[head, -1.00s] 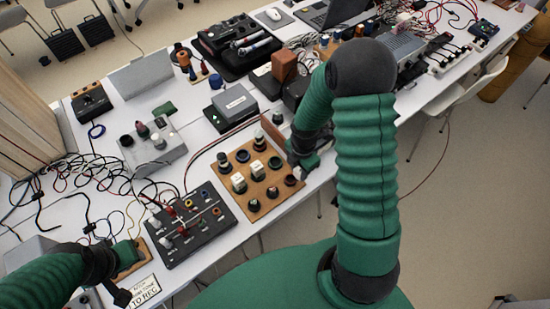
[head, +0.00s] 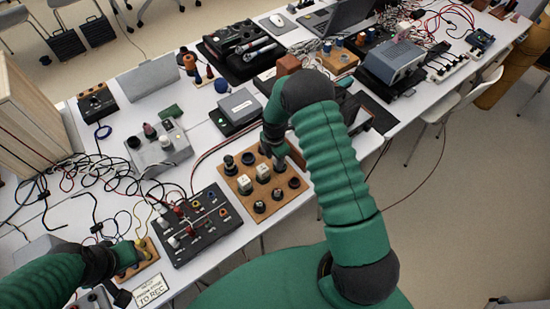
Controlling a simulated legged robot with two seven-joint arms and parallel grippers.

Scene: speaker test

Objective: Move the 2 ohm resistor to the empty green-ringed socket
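A wooden board (head: 240,201) holds rows of sockets and round parts. Two white-topped blocks, one nearer (head: 245,184) and one farther (head: 263,172), stand in its middle row. Dark round parts stand in the back row (head: 229,164) and front row (head: 259,207). No label is readable, so I cannot tell which is the 2 ohm resistor. The green-ringed socket is not clearly visible; the board's right part is partly covered by my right gripper (head: 272,151). That gripper points down over the back right corner; its grip is unclear. My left gripper (head: 128,259) is at a small wooden block, fingers unclear.
A black panel (head: 203,243) with coloured terminals lies left of the board. A grey box with knobs (head: 158,149) and a grey-topped box (head: 239,107) stand behind. Loose cables (head: 110,180) cover the left. A small sign (head: 152,290) lies at the front edge.

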